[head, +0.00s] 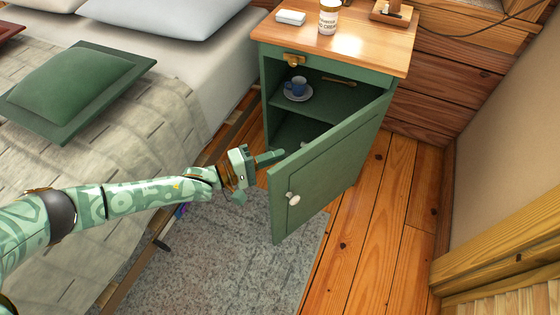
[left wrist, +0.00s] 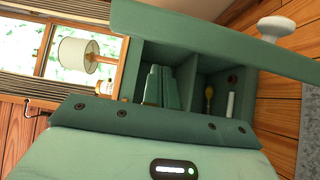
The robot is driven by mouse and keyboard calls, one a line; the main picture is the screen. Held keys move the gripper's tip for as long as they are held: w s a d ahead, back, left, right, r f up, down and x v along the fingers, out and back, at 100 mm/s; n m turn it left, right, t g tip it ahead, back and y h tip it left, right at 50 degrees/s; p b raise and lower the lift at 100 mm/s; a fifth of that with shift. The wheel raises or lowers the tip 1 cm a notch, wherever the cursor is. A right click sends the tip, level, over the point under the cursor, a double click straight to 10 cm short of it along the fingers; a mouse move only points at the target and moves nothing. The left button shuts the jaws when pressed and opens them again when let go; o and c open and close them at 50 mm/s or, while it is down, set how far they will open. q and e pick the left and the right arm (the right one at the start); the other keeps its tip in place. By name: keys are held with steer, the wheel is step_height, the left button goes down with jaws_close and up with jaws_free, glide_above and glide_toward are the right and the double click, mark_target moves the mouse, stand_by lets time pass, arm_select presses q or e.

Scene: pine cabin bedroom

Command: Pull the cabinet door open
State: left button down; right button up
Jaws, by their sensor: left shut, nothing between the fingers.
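The green cabinet (head: 268,98) stands beside the bed, and its door (head: 335,160) is swung well out, hinged on the right. A white round knob (head: 293,198) is on the door's outer face; it also shows in the left wrist view (left wrist: 275,27). My left gripper (head: 282,154) is shut and empty at the inner side of the door, near its free edge. I cannot tell whether it touches the door. The door also crosses the top of the left wrist view (left wrist: 200,30). My right gripper is not in view.
A blue cup (head: 298,86) on a saucer sits on the inner shelf. A jar (head: 329,16) and white box (head: 290,17) are on the wooden top. The bed (head: 190,85) is at left. A grey rug (head: 230,250) and bare floor lie in front.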

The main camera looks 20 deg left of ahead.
arm_select(q)
steer(key=shift+s+d+r, duration=0.1)
steer(key=shift+s+d, duration=0.15)
steer(key=shift+d, duration=0.25)
steer(key=shift+s+d+r, duration=0.1)
steer(key=shift+s+d, duration=0.15)
steer(key=shift+d, duration=0.2)
